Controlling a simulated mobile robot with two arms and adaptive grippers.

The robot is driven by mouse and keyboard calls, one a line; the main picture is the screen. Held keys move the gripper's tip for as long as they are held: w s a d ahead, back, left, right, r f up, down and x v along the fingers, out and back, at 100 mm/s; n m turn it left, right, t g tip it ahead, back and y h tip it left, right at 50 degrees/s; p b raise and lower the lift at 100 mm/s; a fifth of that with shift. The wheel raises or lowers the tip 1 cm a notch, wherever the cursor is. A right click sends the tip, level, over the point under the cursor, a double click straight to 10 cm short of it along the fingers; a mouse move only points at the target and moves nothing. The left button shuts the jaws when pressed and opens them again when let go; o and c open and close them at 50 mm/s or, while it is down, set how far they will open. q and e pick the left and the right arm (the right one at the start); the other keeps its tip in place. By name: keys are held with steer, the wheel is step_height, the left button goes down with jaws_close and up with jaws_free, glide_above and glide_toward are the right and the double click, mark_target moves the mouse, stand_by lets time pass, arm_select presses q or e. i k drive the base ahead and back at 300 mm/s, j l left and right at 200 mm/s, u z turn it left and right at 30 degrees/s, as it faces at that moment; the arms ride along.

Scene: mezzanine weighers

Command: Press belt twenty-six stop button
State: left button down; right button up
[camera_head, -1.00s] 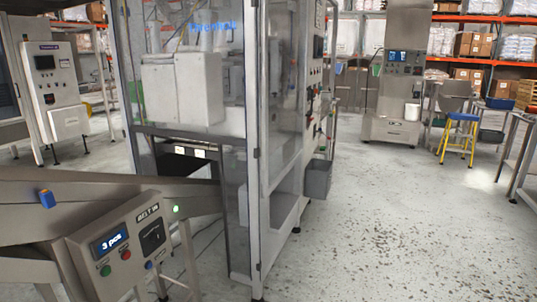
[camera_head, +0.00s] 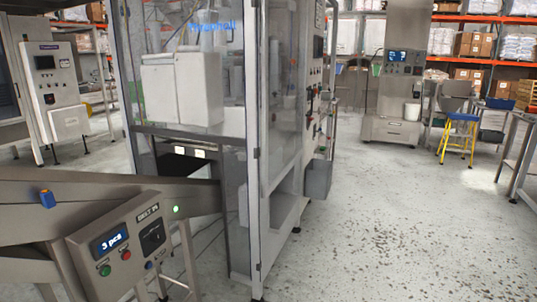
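A grey control box (camera_head: 88,262) stands at the lower left on the side of a conveyor (camera_head: 100,192). Its label starts with "BELT"; the characters after that are too small to read surely. A blue display (camera_head: 110,241) on it reads "3 pcs". Below the display are a green button (camera_head: 105,270) and a red button (camera_head: 126,255). A small blue button (camera_head: 148,265) sits to their right, under a dark square fitting (camera_head: 152,237). A green lamp (camera_head: 176,209) glows at the box's upper right. Neither of my grippers is in view, and nothing touches the buttons.
A tall glass-sided machine (camera_head: 255,150) stands right behind the box. A grey bin (camera_head: 318,178) hangs on its right side. Another panelled machine (camera_head: 50,90) is at the far left. The speckled floor (camera_head: 400,225) at right is clear.

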mark_target(126, 254)
steer(key=i+j+u, duration=0.1)
steer(key=u, duration=1.15)
